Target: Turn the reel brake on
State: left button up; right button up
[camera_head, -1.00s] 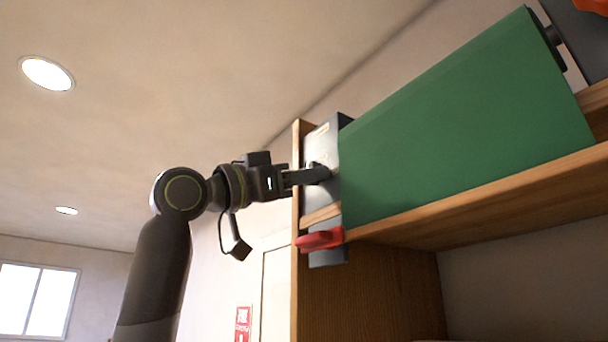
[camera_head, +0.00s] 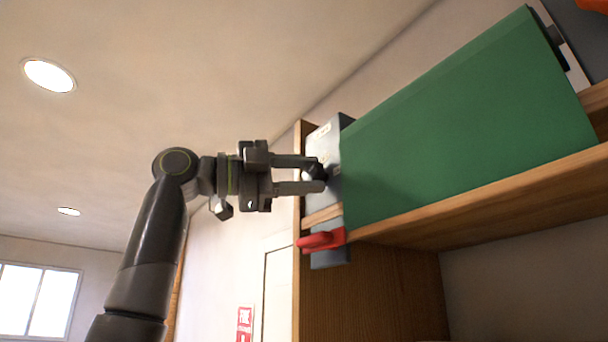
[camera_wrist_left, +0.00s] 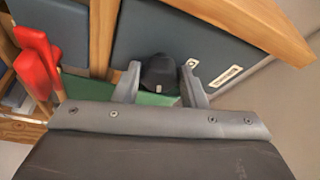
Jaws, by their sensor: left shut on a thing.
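No readable brake label shows. My right gripper is not in view.
A large green block-like body (camera_head: 460,120) stands just right of the panel on the wooden shelf (camera_head: 480,200). A red lever (camera_head: 320,241) sticks out left below the panel. A dark part shows at the upper right. The space left of the shelf is open.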

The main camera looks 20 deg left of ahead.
pick_arm(q)
jog(key=shift+r+m+g+y, duration=0.1)
jog(key=shift+m+g+y, duration=0.4)
jog(key=shift+m, duration=1.1)
jog(key=o, duration=1)
jog(key=shift+s+a, duration=0.15)
jog(key=shift+a, duration=0.15)
jog(key=b+v, duration=0.1)
jog(key=v, duration=1.5)
jog(key=shift+s+a+r, duration=0.1)
jog(key=shift+s+a, duration=0.2)
